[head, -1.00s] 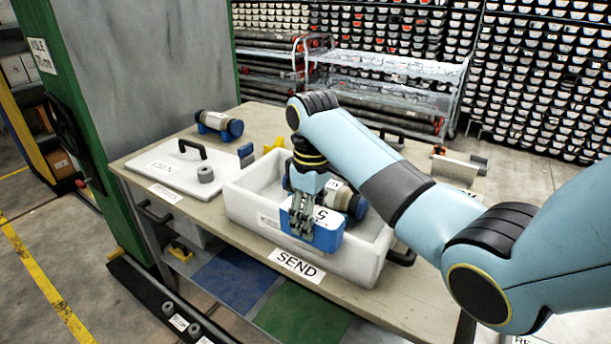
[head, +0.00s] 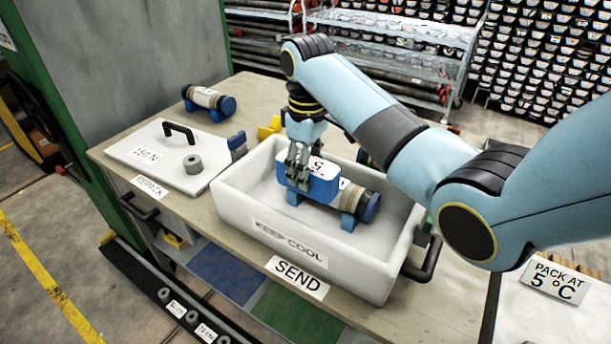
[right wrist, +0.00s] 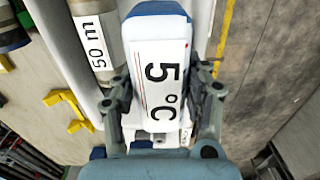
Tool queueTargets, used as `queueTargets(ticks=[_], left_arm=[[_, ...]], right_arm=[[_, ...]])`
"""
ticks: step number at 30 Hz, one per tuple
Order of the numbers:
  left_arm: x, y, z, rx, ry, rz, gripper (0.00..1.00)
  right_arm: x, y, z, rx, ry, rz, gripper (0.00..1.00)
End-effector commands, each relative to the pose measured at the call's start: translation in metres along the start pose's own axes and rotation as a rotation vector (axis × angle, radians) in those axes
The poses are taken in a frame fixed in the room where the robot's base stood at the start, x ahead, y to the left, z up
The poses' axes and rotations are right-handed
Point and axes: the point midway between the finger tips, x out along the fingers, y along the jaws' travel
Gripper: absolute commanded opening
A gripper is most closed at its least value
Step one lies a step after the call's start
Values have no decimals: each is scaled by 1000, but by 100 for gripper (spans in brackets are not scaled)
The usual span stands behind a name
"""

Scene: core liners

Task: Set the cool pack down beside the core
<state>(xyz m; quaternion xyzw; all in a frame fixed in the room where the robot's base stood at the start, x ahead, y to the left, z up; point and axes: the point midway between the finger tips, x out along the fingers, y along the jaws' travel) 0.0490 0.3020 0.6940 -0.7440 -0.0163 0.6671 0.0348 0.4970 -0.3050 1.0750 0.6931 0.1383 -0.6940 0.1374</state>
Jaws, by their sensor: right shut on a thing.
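The cool pack (head: 318,180) is a blue block with a white "5" label. It also shows in the right wrist view (right wrist: 158,50), reading "5 °C". My right gripper (head: 298,172) is shut on it and holds it inside the white KEEP COOL box (head: 290,245). The core (head: 357,198) is a tan cylinder with blue ends in the box, just right of and partly behind the pack. In the right wrist view the core, labelled "50 m" (right wrist: 97,45), lies left of the pack. I cannot tell if the pack touches the box floor. My left gripper is not in view.
A white lid (head: 165,155) with a black handle and a grey ring weight (head: 193,164) lies left of the box. Another core (head: 208,101) lies at the back left of the table. A yellow piece (head: 268,128) stands behind the box. The box's left part is empty.

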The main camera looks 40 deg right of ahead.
Motion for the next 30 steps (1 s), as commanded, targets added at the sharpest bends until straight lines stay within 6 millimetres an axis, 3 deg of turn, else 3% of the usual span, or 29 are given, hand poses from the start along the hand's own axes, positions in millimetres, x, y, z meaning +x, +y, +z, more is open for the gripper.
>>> queueTargets(ticks=[2,16,29,30], left_arm=[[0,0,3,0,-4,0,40],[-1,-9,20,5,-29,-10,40],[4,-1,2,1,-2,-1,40],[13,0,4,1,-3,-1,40]], right_arm=[[1,0,0,0,0,-1,0],[66,0,0,0,1,0,0],[95,0,0,0,-1,-1,0],[102,0,-1,-1,2,1,0]])
